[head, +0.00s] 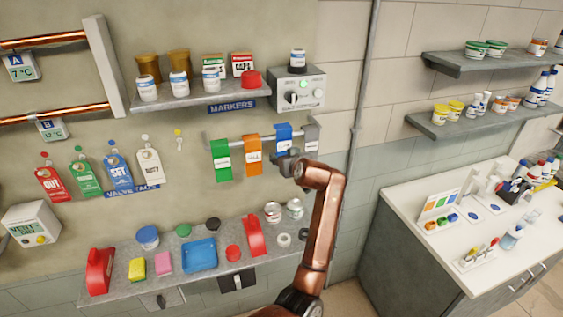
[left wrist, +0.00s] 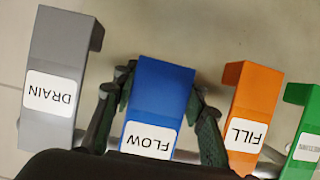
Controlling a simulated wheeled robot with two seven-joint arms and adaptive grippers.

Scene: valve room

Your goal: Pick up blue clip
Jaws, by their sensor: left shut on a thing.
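The blue clip (head: 284,136) hangs on a wall rail between an orange clip (head: 253,155) and a grey clip (head: 311,134) in the head view. In the left wrist view the blue clip (left wrist: 156,105) carries a white label reading FLOW. My left gripper (head: 285,156) is at the lower part of the blue clip. In the left wrist view my left gripper (left wrist: 158,92) has one finger on each side of the clip and is shut on it. The clip's lower end is partly hidden by the gripper. My right gripper is not in view.
A green clip (head: 221,160) hangs at the rail's left end. Above are a shelf (head: 205,95) with jars and a grey control box (head: 298,90). Below is a shelf (head: 120,277) with containers and red holders. A white counter (head: 420,215) stands at right.

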